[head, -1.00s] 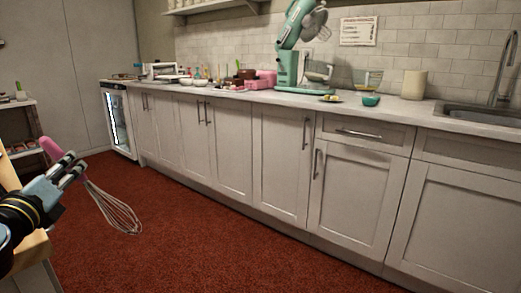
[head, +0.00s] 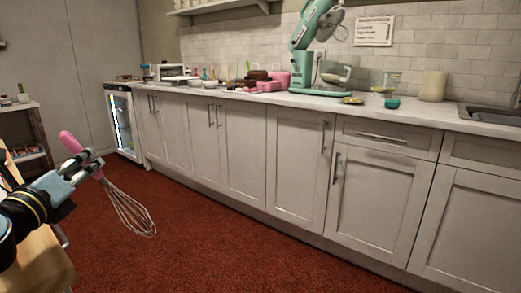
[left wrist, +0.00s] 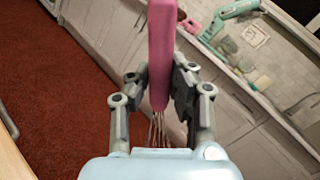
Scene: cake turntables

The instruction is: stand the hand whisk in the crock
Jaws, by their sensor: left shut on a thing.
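The hand whisk has a pink handle (head: 70,142) and a wire balloon end (head: 130,210). My left gripper (head: 91,166) is shut on the handle and holds the whisk tilted in the air, wires down to the right, above the red floor. In the left wrist view the handle (left wrist: 162,45) runs between the fingers (left wrist: 157,88), with part of the wires below it. A cream upright cylinder (head: 434,86) stands on the counter near the sink; I cannot tell whether it is the crock. My right gripper is not in view.
A long counter (head: 300,100) over pale cabinets crosses the view. It carries a teal mixer (head: 305,73), a pink box (head: 270,86), bowls and small items. A sink (head: 490,112) is at right. A wooden surface (head: 40,262) is below my left arm. Red floor (head: 200,240) is free.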

